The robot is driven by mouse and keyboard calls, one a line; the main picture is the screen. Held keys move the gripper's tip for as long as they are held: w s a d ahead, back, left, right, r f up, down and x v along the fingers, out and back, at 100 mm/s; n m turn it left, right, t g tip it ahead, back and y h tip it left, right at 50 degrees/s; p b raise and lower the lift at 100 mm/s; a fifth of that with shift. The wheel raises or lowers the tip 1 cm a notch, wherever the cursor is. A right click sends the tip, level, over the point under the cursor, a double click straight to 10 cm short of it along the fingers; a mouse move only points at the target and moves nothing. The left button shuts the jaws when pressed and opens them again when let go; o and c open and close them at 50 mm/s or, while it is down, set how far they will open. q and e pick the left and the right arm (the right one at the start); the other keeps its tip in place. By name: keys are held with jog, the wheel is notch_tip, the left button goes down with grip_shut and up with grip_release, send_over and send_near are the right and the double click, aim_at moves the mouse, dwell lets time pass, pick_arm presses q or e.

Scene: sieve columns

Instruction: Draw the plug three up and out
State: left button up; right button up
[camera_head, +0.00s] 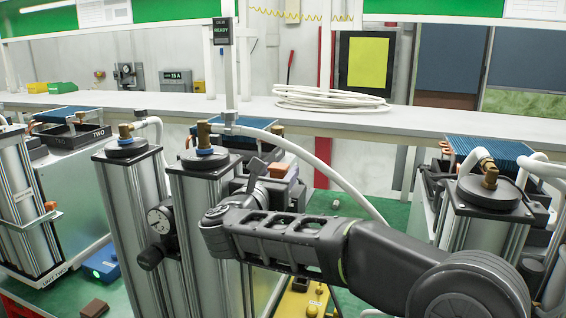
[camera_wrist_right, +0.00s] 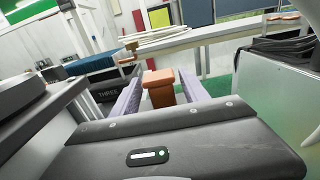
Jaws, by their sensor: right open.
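An orange-brown plug (camera_wrist_right: 159,92) with a wider top shows in the right wrist view. It also shows in the head view, partly hidden behind my arm, as an orange block (camera_head: 279,169) beside the middle columns. My right gripper (camera_wrist_right: 160,79) is open, with its two pale purple fingers on either side of the plug. I cannot tell whether either finger touches it. A dark tray marked THREE (camera_wrist_right: 110,95) stands just left of the fingers, with a blue finned block (camera_wrist_right: 88,66) behind it. My left gripper is out of view.
Another column (camera_head: 488,194) stands at the right. A white hose (camera_head: 315,163) arches behind the arm. A long bench (camera_head: 420,121) runs across the back.

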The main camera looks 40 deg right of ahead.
aim_at(283, 167)
jog(key=shift+p+x, duration=0.5)
jog(key=shift+x, duration=1.3)
jog(key=shift+s, duration=0.1)
jog(key=shift+c, duration=0.2)
grip_shut()
